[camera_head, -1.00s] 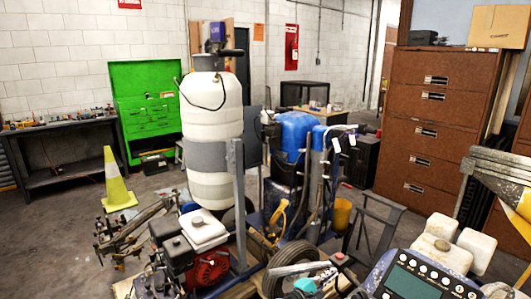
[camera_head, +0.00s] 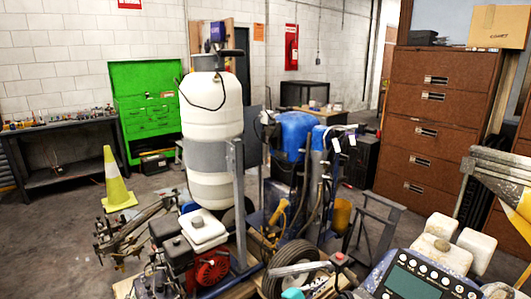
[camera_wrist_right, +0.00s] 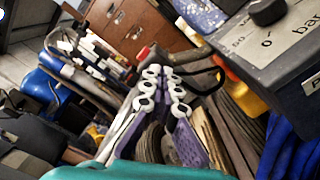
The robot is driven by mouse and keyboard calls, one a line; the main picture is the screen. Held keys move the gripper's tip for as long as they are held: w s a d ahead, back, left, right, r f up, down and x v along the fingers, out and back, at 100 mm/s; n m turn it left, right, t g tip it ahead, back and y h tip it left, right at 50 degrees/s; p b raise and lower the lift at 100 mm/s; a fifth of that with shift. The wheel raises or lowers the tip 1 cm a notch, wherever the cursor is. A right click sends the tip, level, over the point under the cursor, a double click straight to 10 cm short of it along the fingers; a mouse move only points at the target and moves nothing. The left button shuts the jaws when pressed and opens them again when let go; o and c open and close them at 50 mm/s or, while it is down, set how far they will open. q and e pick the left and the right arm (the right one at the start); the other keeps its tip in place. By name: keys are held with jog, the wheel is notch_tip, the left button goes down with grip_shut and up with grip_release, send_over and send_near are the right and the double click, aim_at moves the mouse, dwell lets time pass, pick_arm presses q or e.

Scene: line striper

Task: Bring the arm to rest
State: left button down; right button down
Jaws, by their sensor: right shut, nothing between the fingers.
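My right gripper (camera_head: 314,286) shows low in the head view, at the bottom edge in front of the small wheel, with part of its teal body visible. In the right wrist view its white-ringed fingers with purple pads (camera_wrist_right: 162,98) are close together and hold nothing. The teal body fills the bottom of that view. The fingers point towards the machine parts, with a red knob (camera_wrist_right: 145,52) just beyond them; whether they touch anything is unclear. My left gripper is not in view.
The line striper with its white tank (camera_head: 212,105), red engine (camera_head: 210,270) and black tyre (camera_head: 275,284) crowds the space ahead.

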jog(key=shift+d+r, duration=0.1)
jog(key=s+d+r+m+g+y, duration=0.45)
jog(key=s+r+m+y, duration=0.2)
jog(key=s+r, duration=0.5)
jog(key=s+a+f+m+y, duration=0.1)
jog(key=s+a+m+y, duration=0.2)
jog(key=s, duration=0.8)
jog(key=s+a+f+m+y, duration=0.1)
jog(key=s+a+m+y, duration=0.2)
jog(key=s, duration=0.8)
jog(key=shift+s+m+t+y, duration=0.3)
jog(key=shift+m+y, duration=0.25)
jog(key=shift+y, duration=0.3)
jog(key=shift+f, duration=0.1)
